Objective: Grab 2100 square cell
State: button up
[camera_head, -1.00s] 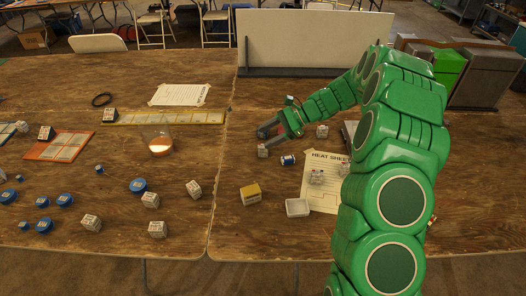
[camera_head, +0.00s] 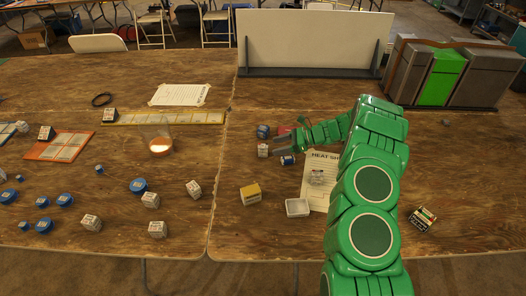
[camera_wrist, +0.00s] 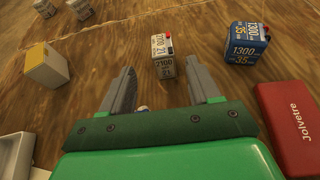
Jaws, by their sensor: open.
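The 2100 square cell (camera_wrist: 163,57) stands on the wooden table in the wrist view. It is a small grey-white block printed 2100 and 21, with a red spot on top. It lies just beyond my gripper (camera_wrist: 163,88), roughly centred between the two spread, empty fingers. In the head view the same cell (camera_head: 263,151) sits just left of my gripper (camera_head: 277,146), which is low over the table. A blue square cell printed 1300 (camera_wrist: 246,45) stands to the right of the 2100 cell in the wrist view.
A red box (camera_wrist: 293,125) lies right of my gripper. A yellow-and-white block (camera_head: 250,194), a white tray (camera_head: 297,207) and a blue cylinder (camera_head: 288,160) are nearby. A heat sheet (camera_head: 313,200) lies under my arm.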

aim_at(263, 148)
jog(key=shift+w+x, duration=0.1)
jog(key=shift+x, duration=1.7)
jog(key=shift+w+x, duration=0.15)
jog(key=shift+x, duration=1.7)
jog(key=shift+r, duration=0.1)
jog(key=c, duration=1.1)
jog(key=shift+c, duration=0.2)
jog(key=shift+r, duration=0.15)
